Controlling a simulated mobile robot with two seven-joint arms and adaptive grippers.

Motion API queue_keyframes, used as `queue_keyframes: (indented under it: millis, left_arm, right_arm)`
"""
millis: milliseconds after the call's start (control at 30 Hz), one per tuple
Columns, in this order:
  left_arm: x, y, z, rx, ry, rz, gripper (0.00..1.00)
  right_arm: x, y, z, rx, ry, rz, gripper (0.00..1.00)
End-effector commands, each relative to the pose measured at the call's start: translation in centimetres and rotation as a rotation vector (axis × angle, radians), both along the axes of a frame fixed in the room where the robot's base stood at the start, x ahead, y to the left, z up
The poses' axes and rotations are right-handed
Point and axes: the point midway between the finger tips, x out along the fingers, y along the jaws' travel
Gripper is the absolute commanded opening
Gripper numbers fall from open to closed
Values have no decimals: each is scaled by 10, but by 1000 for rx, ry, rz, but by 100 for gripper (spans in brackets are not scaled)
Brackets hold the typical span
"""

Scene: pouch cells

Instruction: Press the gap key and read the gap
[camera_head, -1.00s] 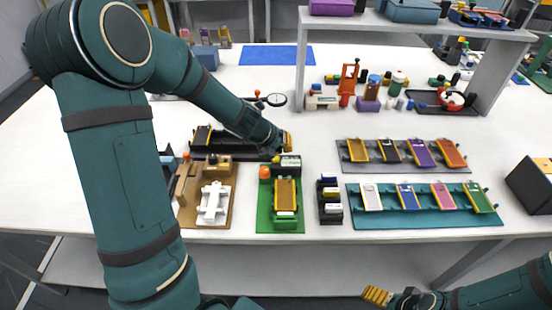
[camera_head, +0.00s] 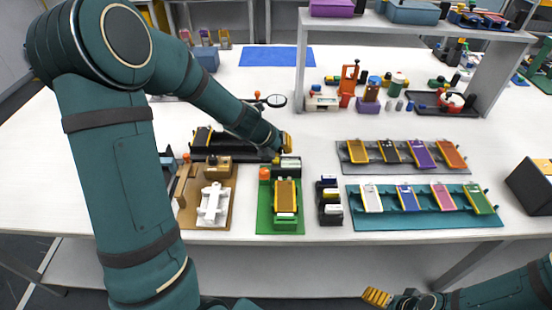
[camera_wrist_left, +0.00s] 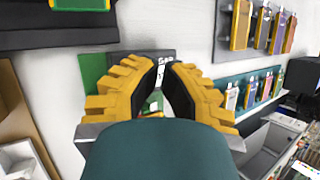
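A green board (camera_head: 264,215) at the table's front holds a yellow-framed cell (camera_head: 285,194) and a dark unit with a small greenish display (camera_head: 290,163). The display is too small to read. My left gripper (camera_head: 286,147) points down just behind this unit; contact is hidden. In the left wrist view my left fingers (camera_wrist_left: 163,66) slope towards each other with a narrow gap at the tips. A dark panel with white lettering (camera_wrist_left: 138,57) shows just past them, partly covered; the key cannot be made out. My right gripper (camera_head: 377,297) is low in front of the table, away from the board.
A brown board with a white fixture (camera_head: 213,204) stands left of the green board, and a black rack (camera_head: 329,202) stands right. A teal tray (camera_head: 420,218) and a grey tray (camera_head: 403,165) hold pouch cells. A black tray lies behind my left gripper.

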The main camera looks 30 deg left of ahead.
Motion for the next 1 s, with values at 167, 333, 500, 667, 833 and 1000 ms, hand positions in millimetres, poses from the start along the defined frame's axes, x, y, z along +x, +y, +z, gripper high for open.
queue_keyframes:
  millis: [167, 333, 500, 667, 833, 1000]
  left_arm:
    - [0, 0, -1, -1, 0, 1, 0]
    - [0, 0, -7, -1, 2, 2, 0]
    - [0, 0, -9, 1, 0, 0, 0]
    - [0, 0, -9, 0, 0, 0, 0]
    - [0, 0, -10, 0, 0, 0, 0]
    - [0, 0, -12, -1, 0, 1, 0]
  right_arm:
    - [0, 0, 0, 0, 0, 0, 86]
    - [0, 0, 0, 0, 0, 0, 86]
    - [0, 0, 0, 0, 0, 0, 86]
    - [0, 0, 0, 0, 0, 0, 86]
    - [0, 0, 0, 0, 0, 0, 86]
    - [0, 0, 0, 0, 0, 0, 86]
